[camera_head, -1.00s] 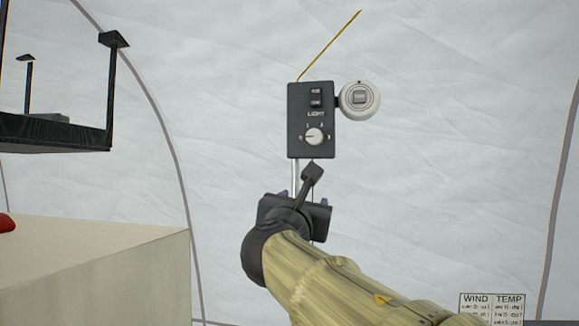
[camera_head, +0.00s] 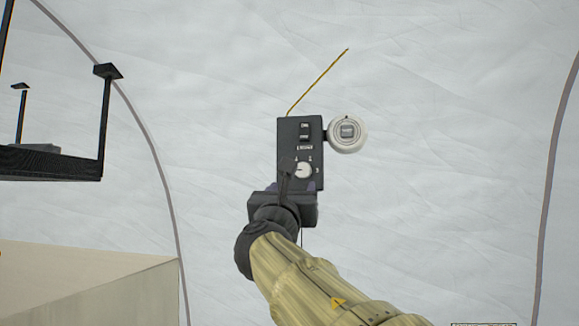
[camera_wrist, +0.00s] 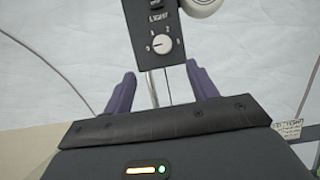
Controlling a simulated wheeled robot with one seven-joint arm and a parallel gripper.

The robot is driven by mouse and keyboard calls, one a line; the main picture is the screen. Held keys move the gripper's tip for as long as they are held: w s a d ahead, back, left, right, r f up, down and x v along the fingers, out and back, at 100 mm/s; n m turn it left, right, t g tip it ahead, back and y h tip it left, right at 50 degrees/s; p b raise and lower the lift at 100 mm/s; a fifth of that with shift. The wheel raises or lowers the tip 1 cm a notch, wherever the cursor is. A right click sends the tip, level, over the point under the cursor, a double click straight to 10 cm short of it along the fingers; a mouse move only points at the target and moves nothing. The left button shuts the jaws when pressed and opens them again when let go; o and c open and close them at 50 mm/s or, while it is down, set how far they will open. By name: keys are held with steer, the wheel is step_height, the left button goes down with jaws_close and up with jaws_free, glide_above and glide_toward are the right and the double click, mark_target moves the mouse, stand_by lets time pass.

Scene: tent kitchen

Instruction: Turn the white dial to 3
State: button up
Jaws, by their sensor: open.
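The white dial (camera_head: 303,170) sits low on a black control box (camera_head: 288,133) mounted at the tent wall. It also shows in the wrist view (camera_wrist: 163,45), with small marks around it; its pointer looks turned toward the left mark, though it is small. In the wrist view my gripper (camera_wrist: 160,82) is open and empty, its two purple fingers apart, with the dial beyond and above the gap. In the head view my gripper (camera_head: 283,190) is just below the dial, and my wrist partly covers the box's lower left.
A round white switch (camera_head: 348,131) is attached to the box's right side. A yellow cord (camera_head: 318,80) rises from its top. A dark shelf (camera_head: 50,163) and a pale cabinet (camera_head: 80,285) stand to the left. The tent wall to the right is clear.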

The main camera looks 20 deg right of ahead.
mark_target(302, 170)
steer(key=p+x, duration=0.5)
steer(key=x, duration=0.7)
steer(key=shift+d, duration=0.2)
steer(key=c, duration=1)
